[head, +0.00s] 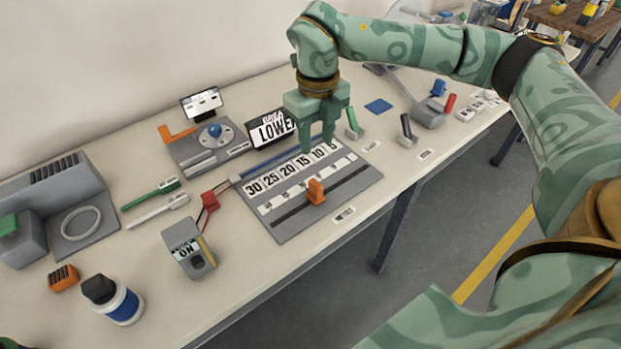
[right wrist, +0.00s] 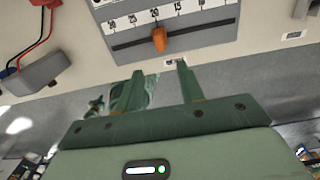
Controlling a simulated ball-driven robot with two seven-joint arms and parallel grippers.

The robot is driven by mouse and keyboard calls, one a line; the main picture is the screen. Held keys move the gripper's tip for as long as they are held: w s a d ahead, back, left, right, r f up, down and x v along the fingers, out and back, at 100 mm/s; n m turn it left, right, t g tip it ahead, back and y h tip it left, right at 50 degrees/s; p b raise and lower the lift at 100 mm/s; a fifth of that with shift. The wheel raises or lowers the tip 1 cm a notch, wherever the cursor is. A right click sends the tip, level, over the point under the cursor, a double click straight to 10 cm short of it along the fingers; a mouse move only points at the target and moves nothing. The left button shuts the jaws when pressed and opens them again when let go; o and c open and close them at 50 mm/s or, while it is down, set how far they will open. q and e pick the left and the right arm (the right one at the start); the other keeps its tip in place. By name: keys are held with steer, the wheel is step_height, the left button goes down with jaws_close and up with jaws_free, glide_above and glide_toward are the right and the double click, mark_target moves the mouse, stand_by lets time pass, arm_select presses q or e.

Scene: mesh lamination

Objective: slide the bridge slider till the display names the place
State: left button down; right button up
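The bridge slider is an orange knob (head: 316,190) near the middle of a dark slot in a grey scale board (head: 283,230), numbered 30 down to 5. The knob also shows in the right wrist view (right wrist: 159,39), just beyond my fingertips in the picture. The display (head: 271,129) behind the board reads "LOWE" in large letters under a smaller line; my right gripper hides its right end. My right gripper (head: 317,148) is above the board's far side, fingers down, with a clear gap between its empty fingers (right wrist: 160,67). My left gripper is not in view.
A grey meter (head: 189,250) marked "ON" with red and black leads stands left of the board. A grey station with a blue ball (head: 214,131) and small screen sits behind. A blue-white jar (head: 120,304) is near the front left. Tools lie right of the board.

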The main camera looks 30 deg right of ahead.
mark_target(317, 183)
step_height(317, 183, down, 14)
steer(key=b, duration=0.3)
steer(key=shift+f+b, duration=0.25)
steer(key=shift+b, duration=0.05)
jaws_close()
steer(key=shift+d+r, duration=0.1)
steer(key=shift+d, duration=0.05)
